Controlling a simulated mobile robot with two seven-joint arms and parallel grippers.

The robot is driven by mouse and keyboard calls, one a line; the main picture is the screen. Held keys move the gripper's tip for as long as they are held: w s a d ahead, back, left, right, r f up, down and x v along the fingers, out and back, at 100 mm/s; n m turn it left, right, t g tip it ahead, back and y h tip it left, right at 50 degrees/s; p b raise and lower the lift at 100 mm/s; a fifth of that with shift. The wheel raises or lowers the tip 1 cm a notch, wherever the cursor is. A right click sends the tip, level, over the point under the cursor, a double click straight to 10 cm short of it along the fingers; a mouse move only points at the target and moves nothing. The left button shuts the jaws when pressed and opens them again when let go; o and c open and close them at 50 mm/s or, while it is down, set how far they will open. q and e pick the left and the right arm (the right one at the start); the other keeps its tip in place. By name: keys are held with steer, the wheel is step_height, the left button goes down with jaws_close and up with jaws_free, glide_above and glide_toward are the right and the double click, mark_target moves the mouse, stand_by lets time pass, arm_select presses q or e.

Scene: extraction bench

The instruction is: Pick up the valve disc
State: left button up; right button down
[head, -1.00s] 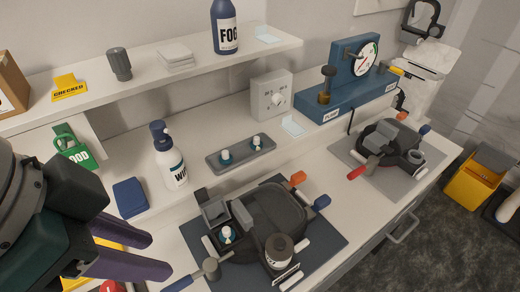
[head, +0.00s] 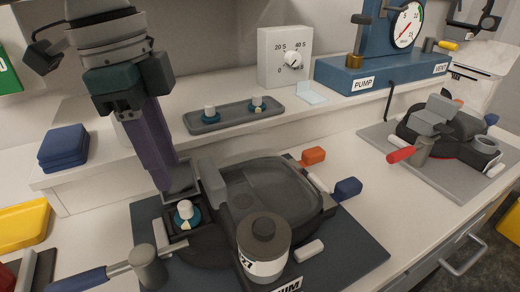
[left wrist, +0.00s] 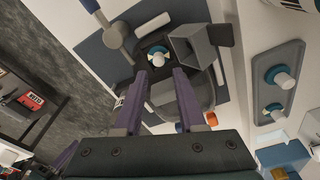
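A valve disc (head: 186,214), teal with a white knob, sits in a dark square seat at the left of the face mask (head: 265,190). It shows in the left wrist view (left wrist: 158,55) just beyond the fingertips. Two similar discs, left (head: 210,113) and right (head: 257,104), stand on the grey tray (head: 232,122). My left gripper (head: 166,188) points down beside the grey open cover (head: 182,178), just behind the seated disc. The left wrist view shows its purple fingers (left wrist: 160,72) apart and empty. A purple strip at that view's lower left may be my right gripper.
A grey canister (head: 263,245) and a hammer-like tool (head: 110,268) flank the seat. A second mask (head: 445,130) lies on a mat at right. The blue pump box (head: 385,70) and a dial timer (head: 284,58) stand behind. The bench front right is clear.

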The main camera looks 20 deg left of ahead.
mark_target(184, 204)
arm_select(q)
steer(key=f, duration=0.4)
steer(key=d+f, duration=0.1)
steer(key=f, duration=0.1)
steer(key=shift+w+f, duration=0.1)
steer(key=shift+f, duration=0.25)
jaws_close()
